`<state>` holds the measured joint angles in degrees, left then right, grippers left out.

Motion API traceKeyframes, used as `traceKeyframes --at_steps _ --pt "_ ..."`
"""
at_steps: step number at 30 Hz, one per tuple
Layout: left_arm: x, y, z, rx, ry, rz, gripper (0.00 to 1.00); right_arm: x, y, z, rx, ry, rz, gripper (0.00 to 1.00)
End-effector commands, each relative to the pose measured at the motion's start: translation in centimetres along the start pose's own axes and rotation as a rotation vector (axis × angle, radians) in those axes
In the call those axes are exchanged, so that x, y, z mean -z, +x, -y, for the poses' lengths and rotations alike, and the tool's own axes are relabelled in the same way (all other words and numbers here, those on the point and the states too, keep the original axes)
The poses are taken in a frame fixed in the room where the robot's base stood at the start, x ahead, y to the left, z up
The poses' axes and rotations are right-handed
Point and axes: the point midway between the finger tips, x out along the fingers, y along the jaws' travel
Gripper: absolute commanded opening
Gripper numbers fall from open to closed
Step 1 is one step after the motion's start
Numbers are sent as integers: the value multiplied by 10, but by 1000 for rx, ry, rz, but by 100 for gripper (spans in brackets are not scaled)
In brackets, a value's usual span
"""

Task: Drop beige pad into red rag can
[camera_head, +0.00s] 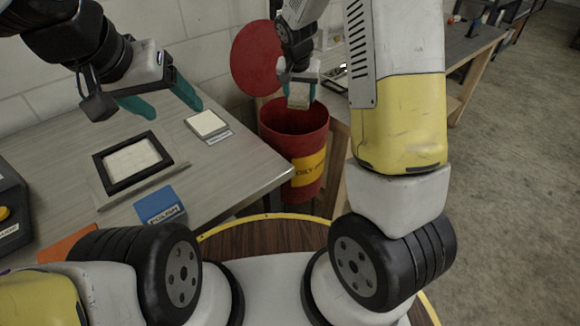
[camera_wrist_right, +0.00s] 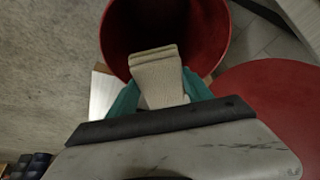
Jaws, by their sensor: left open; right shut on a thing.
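The red rag can (camera_head: 307,179) stands beside the table with its round red lid (camera_head: 256,58) tilted up behind it. My right gripper (camera_head: 299,90) is shut on the beige pad (camera_head: 298,96) and holds it over the can's mouth. In the right wrist view the pad (camera_wrist_right: 157,78) sits between the teal fingers of the right gripper (camera_wrist_right: 160,92), in front of the can's open mouth (camera_wrist_right: 131,25). My left gripper (camera_head: 160,101) is open and empty above the table. The can's floor is dark.
The metal table (camera_head: 235,165) holds a black frame with a pale panel (camera_head: 133,161), a white-topped block (camera_head: 206,123) and a blue box (camera_head: 159,205). A wooden workbench (camera_head: 468,50) stands behind. Open floor lies at the right.

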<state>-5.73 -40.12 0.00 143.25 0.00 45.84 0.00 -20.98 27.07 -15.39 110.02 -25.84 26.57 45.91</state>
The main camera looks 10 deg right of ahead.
Motion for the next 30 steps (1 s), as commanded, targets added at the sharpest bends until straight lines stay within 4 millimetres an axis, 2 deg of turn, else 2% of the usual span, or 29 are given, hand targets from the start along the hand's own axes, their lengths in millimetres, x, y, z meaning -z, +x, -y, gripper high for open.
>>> traceKeyframes --at_steps 8,9,12,13,23,26,30 --pt "0 0 0 0 0 0 69 -1 2 0 0 0 0 26" --pt "0 0 0 0 0 0 69 -1 2 0 0 0 0 60" --pt "0 0 0 0 0 0 69 -1 2 0 0 0 0 80" --pt "0 0 0 0 0 0 69 -1 2 0 0 0 0 84" --pt "0 0 0 0 0 0 69 -1 -1 0 1 0 -1 84" --pt "0 0 0 0 0 0 69 0 -11 0 2 0 -2 84" --pt "0 0 0 0 0 0 69 0 -35 1 3 -1 -3 84"
